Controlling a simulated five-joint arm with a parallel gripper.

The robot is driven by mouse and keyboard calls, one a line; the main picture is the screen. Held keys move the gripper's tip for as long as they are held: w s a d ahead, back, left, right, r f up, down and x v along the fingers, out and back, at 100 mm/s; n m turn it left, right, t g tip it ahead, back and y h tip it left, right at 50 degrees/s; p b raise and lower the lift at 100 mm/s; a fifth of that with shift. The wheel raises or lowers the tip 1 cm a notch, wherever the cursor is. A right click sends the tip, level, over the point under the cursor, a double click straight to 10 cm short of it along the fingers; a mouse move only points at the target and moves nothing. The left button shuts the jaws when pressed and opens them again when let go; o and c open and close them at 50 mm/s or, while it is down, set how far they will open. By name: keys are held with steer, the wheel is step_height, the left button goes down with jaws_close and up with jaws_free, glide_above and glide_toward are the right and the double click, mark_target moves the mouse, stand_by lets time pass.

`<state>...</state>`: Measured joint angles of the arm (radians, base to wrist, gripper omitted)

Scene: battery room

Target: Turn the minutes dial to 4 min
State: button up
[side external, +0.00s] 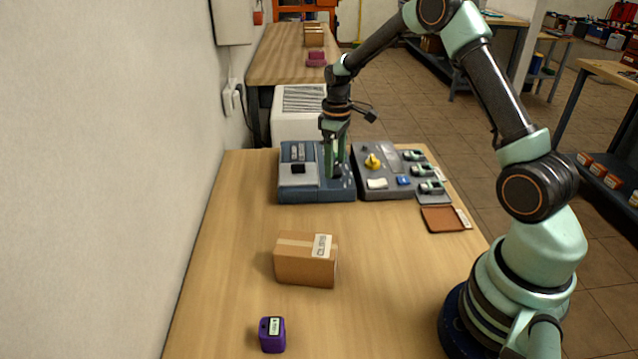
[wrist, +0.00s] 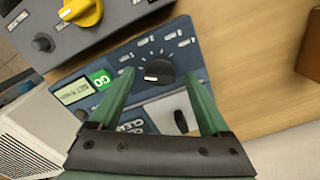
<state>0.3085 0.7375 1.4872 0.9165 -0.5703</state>
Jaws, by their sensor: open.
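The minutes dial (wrist: 158,72) is a round black knob on a blue panel (side external: 300,195), with a ring of small printed labels too small to read surely. A short white mark shows on its lower left side in the wrist view. My gripper (wrist: 159,74) is open, with one green fingertip to each side of the dial in that view. I cannot tell whether the fingers are around the dial or still above it. In the side view, my gripper (side external: 335,174) points down over the right part of the blue panel and partly hides the dial.
The blue panel also has a green GO button (wrist: 102,79), a display (wrist: 75,92) and a black lever (wrist: 181,122). A grey panel with a yellow knob (side external: 372,162) stands to its right. A cardboard box (side external: 305,261) and purple block (side external: 272,334) are nearer the camera.

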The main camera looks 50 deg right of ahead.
jaws_close()
steer(key=m, duration=0.5)
steer(key=shift+m, duration=0.3)
steer(key=m, duration=0.5)
steer(key=shift+m, duration=0.3)
steer(key=m, duration=1.1)
steer(key=shift+w+r, duration=0.1)
steer(key=shift+m, duration=0.4)
